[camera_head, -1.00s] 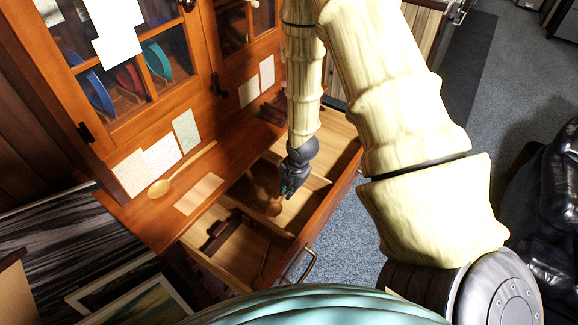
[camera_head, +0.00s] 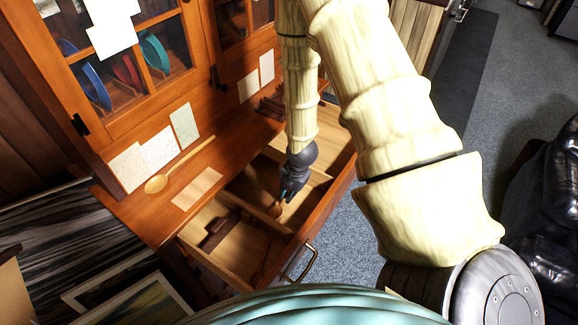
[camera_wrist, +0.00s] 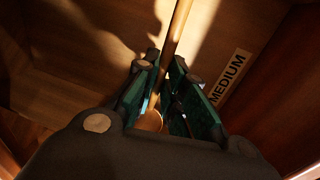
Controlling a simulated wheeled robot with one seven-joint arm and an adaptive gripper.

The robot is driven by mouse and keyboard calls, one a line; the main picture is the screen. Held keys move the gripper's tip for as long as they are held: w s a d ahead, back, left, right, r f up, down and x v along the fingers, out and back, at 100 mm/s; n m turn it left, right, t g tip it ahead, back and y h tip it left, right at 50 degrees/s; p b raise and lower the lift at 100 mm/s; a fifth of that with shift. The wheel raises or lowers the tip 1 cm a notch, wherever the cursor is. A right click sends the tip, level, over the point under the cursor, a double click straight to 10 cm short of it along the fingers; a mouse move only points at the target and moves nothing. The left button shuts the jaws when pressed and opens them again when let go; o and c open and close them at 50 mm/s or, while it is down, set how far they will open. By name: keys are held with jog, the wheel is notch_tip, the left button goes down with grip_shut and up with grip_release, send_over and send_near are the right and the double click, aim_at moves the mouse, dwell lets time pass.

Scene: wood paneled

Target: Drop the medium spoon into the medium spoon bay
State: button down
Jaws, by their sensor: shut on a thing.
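The wooden spoon is held in my gripper (camera_head: 287,190), over the open drawer (camera_head: 330,197). In the wrist view my gripper (camera_wrist: 165,62) has its green-lined fingers shut around the spoon. The spoon's pale handle (camera_wrist: 180,25) runs up away from the fingers, and its bowl (camera_wrist: 150,121) shows between them. The bowl (camera_head: 275,210) also shows just below the gripper in the head view, near a drawer divider. A "MEDIUM" label (camera_wrist: 230,76) lies on the wood right of the handle. I cannot tell whether the spoon touches the drawer floor.
A larger wooden spoon (camera_head: 157,184) lies on the counter (camera_head: 148,216) beside a blank card (camera_head: 197,188). Dividers split the drawer; a dark brown piece (camera_head: 213,238) is in its left part. Glass-doored cabinets (camera_head: 150,55) stand behind. The floor right of the drawer is clear.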

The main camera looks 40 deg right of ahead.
dwell(0.3)
jog(key=c, duration=1.4)
grip_release()
jog(key=shift+s+d+r, duration=0.15)
jog(key=shift+s+r, duration=0.2)
jog(key=shift+r, duration=1.6)
jog(key=shift+s+d+r, duration=0.1)
jog(key=shift+s+r, duration=0.25)
jog(key=shift+r, duration=1.65)
jog(key=shift+s+d+r, duration=0.15)
jog(key=shift+s+r, duration=0.2)
jog(key=shift+r, duration=1.6)
